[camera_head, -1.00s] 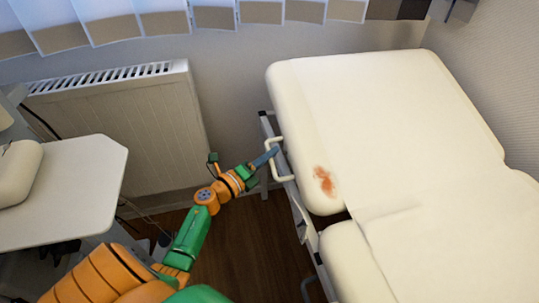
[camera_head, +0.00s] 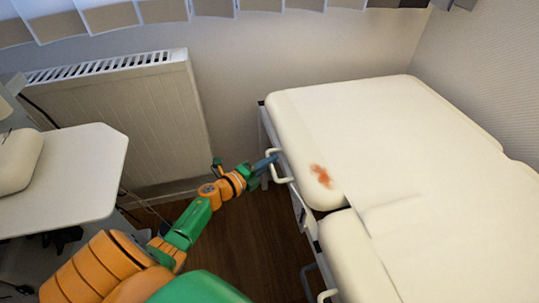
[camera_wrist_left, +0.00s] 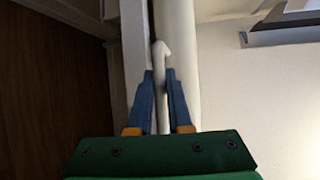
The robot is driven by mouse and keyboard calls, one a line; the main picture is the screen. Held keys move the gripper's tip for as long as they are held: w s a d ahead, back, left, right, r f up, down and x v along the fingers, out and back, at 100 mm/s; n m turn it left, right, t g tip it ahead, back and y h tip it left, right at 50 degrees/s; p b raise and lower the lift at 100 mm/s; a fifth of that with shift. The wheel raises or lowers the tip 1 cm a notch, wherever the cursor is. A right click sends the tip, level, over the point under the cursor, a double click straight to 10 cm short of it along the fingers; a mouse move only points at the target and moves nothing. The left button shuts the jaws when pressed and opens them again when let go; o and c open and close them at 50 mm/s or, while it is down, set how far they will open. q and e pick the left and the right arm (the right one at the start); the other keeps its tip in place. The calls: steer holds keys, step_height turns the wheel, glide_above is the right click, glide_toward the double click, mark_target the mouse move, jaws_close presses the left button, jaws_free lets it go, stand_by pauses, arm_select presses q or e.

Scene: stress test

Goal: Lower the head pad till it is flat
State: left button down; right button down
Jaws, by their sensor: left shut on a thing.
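The head pad (camera_head: 296,135) is the cream padded far section of the couch, with a white paper sheet over it and a reddish stain near its near left corner. It looks nearly level with the main pad (camera_head: 345,252); I cannot tell whether a slight tilt is left. A white bar handle (camera_head: 284,180) sits on its left side. My left gripper (camera_head: 272,159) is at this handle. In the left wrist view its blue fingers (camera_wrist_left: 161,88) are shut on the white handle bar (camera_wrist_left: 160,60). My right gripper is not in view.
A white radiator (camera_head: 125,120) stands against the wall at the back left. A white table top (camera_head: 75,180) is at the left. Wooden floor (camera_head: 245,235) shows between it and the couch. The wall lies close behind the head pad.

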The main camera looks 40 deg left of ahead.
arm_select(q)
steer(key=shift+s+d+f, duration=0.1)
steer(key=shift+f, duration=0.15)
steer(key=c, duration=0.8)
jaws_free()
steer(key=shift+c, duration=0.2)
steer(key=p+v, duration=0.1)
steer(key=v, duration=0.6)
